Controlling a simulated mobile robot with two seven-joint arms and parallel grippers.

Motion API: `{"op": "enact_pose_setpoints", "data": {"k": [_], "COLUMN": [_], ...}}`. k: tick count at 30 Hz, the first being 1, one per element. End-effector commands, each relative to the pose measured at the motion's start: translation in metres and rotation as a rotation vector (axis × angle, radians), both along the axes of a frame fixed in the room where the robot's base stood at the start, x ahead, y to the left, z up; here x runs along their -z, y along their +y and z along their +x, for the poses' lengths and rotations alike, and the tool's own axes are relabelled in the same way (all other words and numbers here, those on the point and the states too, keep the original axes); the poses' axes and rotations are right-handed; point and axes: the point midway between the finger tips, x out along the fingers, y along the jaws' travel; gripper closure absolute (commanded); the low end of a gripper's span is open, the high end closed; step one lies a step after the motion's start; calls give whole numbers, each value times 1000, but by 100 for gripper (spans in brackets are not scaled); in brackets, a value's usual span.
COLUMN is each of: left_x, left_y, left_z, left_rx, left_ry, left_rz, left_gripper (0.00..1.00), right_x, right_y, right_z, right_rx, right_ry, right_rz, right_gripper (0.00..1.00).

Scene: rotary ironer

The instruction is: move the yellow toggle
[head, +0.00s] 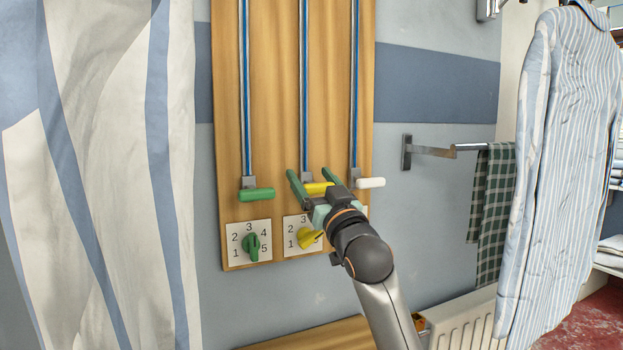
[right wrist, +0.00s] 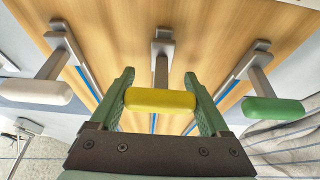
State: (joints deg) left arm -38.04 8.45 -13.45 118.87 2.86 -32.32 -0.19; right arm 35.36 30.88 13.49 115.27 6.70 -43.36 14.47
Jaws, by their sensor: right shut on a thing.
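The yellow toggle (head: 318,188) is a short bar handle on the middle of three vertical rails on a wooden board. My right gripper (head: 309,174) reaches up to it from below right, its two green fingers on either side of the bar. In the right wrist view the yellow toggle (right wrist: 160,101) lies crosswise between the fingers, which are shut on its ends. The handle's stem runs back to the rail. My left gripper is not in view.
A green toggle (head: 257,194) hangs on the left rail and a white toggle (head: 371,182) on the right, both close to my fingers. Below are a green dial (head: 252,247) and a yellow dial (head: 309,238). A towel rail (head: 430,151) juts out at right.

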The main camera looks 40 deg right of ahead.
Motion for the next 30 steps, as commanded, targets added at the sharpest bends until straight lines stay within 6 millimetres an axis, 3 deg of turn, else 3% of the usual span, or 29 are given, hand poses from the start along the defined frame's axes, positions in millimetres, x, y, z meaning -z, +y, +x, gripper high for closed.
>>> {"op": "enact_pose_setpoints", "data": {"k": [2, 3, 8, 20, 30], "left_x": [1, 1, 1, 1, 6], "left_y": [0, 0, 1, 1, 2], "left_z": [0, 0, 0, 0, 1], "left_rx": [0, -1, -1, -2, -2], "left_ry": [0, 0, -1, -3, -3], "left_rz": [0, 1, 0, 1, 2], "left_gripper": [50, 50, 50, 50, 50], "right_x": [9, 10, 8, 8, 33], "right_y": [2, 2, 2, 3, 21], "right_z": [4, 4, 3, -6, -60], "right_rx": [-5, -5, -4, -3, -4], "right_ry": [22, 22, 17, 9, 14], "right_rz": [5, 5, 4, 2, 3], "right_gripper": [100, 19, 1, 0, 0]}}
